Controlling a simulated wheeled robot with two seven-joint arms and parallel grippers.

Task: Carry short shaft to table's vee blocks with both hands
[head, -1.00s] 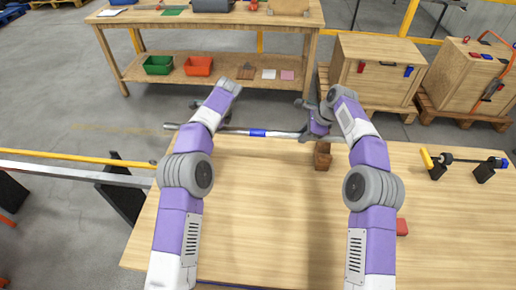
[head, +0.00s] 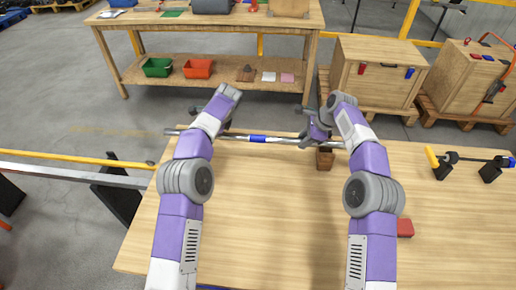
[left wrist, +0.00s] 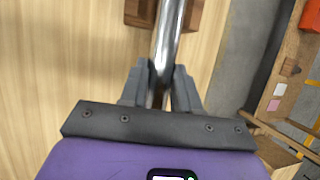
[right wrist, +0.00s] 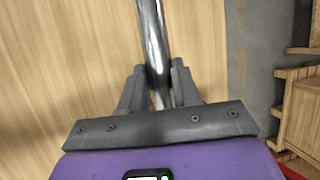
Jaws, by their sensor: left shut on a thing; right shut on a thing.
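The short shaft (head: 258,139), a grey metal bar with a blue band, lies roughly level across the far part of the table. My right gripper (head: 312,138) is shut on its right part; the right wrist view shows the fingers (right wrist: 158,95) on both sides of the bar. My left gripper is hidden behind my forearm in the head view, but the left wrist view shows its fingers (left wrist: 160,92) shut around the shaft. A brown wooden vee block (head: 325,160) stands near my right gripper. Another brown block (left wrist: 140,12) shows below the shaft in the left wrist view. Contact with the blocks cannot be told.
Black blocks (head: 442,170) holding a yellow-ended bar stand at the table's right. A red block (head: 404,228) lies near my right arm. A long rail (head: 60,176) on black supports runs at the left. The middle of the wooden table (head: 275,215) is clear.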

